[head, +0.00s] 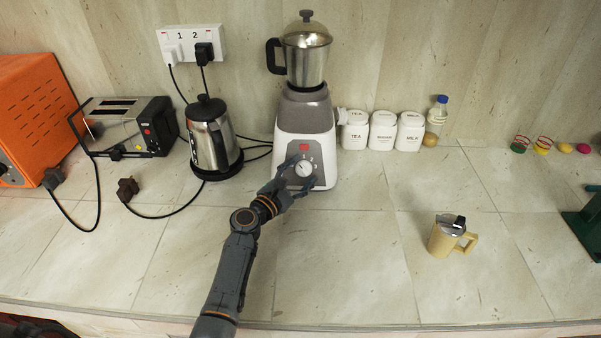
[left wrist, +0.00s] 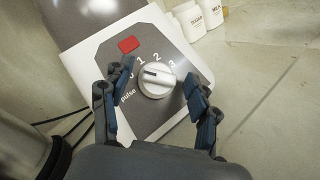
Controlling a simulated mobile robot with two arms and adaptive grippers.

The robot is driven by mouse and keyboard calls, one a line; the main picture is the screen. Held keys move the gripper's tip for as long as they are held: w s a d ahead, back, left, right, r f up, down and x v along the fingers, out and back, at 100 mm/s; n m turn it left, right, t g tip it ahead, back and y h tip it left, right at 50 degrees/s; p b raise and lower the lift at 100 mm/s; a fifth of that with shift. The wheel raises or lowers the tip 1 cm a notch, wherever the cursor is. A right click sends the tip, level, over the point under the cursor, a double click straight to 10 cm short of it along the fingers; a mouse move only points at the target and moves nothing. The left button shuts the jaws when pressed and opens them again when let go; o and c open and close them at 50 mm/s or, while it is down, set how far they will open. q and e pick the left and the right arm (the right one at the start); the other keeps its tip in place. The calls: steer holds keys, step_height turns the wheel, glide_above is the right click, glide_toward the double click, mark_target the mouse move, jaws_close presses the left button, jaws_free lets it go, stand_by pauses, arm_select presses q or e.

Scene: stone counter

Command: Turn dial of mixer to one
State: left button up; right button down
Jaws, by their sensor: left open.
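The mixer (head: 305,117) is white and grey with a steel jar on top, standing at the back of the counter. Its round white dial (head: 304,168) is on the grey front panel and shows large in the left wrist view (left wrist: 156,81). The dial's dark mark points to the left, near the 0 and 1; which one exactly is hard to tell. My left gripper (head: 299,177) is open in front of the panel. In the left wrist view its blue fingers (left wrist: 160,84) stand on either side of the dial, with gaps visible. My right gripper is not in view.
A steel kettle (head: 211,138) and its cables stand left of the mixer, with a toaster (head: 126,126) further left. White canisters (head: 382,131) stand close to its right. A beige mug (head: 452,236) is at front right. The counter's front middle is clear.

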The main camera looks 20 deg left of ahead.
arm_select(q)
steer(key=c, duration=0.9)
steer(key=shift+s, duration=0.1)
steer(key=shift+c, duration=0.9)
steer(key=m+g+h+p, duration=0.1)
steer(key=m, duration=0.1)
steer(key=m+g+p, duration=0.1)
steer(key=p, duration=0.1)
steer(key=shift+a+r+m+h, duration=0.2)
steer(key=shift+r+m+h, duration=0.15)
steer(key=shift+m+h, duration=0.05)
steer(key=m+g+p, duration=0.2)
steer(key=m, duration=0.1)
steer(key=shift+g, duration=0.3)
steer(key=shift+m+g+p, duration=0.55)
steer(key=shift+m+g, duration=0.05)
steer(key=shift+m, duration=0.1)
